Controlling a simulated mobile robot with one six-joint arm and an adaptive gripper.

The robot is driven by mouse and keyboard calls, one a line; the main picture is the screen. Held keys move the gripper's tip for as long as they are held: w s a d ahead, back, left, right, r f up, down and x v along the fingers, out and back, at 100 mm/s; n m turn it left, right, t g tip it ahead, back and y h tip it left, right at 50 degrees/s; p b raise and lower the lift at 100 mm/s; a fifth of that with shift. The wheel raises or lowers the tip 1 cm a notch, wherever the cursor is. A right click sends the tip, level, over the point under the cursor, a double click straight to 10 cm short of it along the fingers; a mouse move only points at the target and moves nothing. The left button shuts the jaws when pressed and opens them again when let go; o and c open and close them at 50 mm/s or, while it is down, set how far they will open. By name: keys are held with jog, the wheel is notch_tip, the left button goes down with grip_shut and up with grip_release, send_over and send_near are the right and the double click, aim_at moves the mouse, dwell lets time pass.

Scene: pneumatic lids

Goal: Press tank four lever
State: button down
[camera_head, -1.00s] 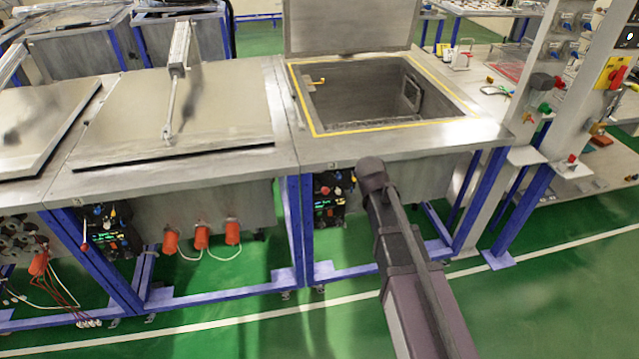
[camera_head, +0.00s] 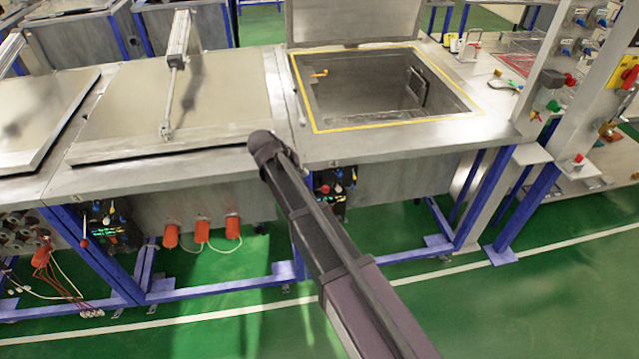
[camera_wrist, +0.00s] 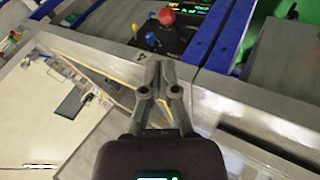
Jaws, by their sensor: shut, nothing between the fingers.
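The open tank (camera_head: 375,122) with a yellow-edged opening stands right of centre in the head view. Its control panel (camera_head: 333,188) hangs under the front edge, partly behind my arm. In the wrist view the panel (camera_wrist: 172,38) is at the top, with a red knob (camera_wrist: 167,16), a blue one and dark ones. I cannot tell which part is the lever. A small dark mark like a 4 (camera_wrist: 140,55) is on the rim nearby. My gripper (camera_wrist: 161,66) is shut and empty, apart from the panel in the picture. The head view shows my arm but not the fingertips.
A closed tank (camera_head: 180,105) with a piston on its lid stands to the left. Its panel (camera_head: 110,222) and several orange connectors (camera_head: 202,231) hang below. Blue frame legs flank the panels. The green floor (camera_head: 520,310) in front is clear.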

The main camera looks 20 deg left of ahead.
aim_at(323, 188)
jog(key=shift+s+a+r, duration=0.1)
jog(key=shift+a+r, duration=0.05)
jog(key=shift+a, duration=0.65)
jog(key=b+x, duration=1.1)
jog(key=x, duration=0.2)
jog(key=shift+w+d+f, duration=0.1)
jog(key=shift+w+f, duration=0.2)
jog(key=shift+f, duration=0.1)
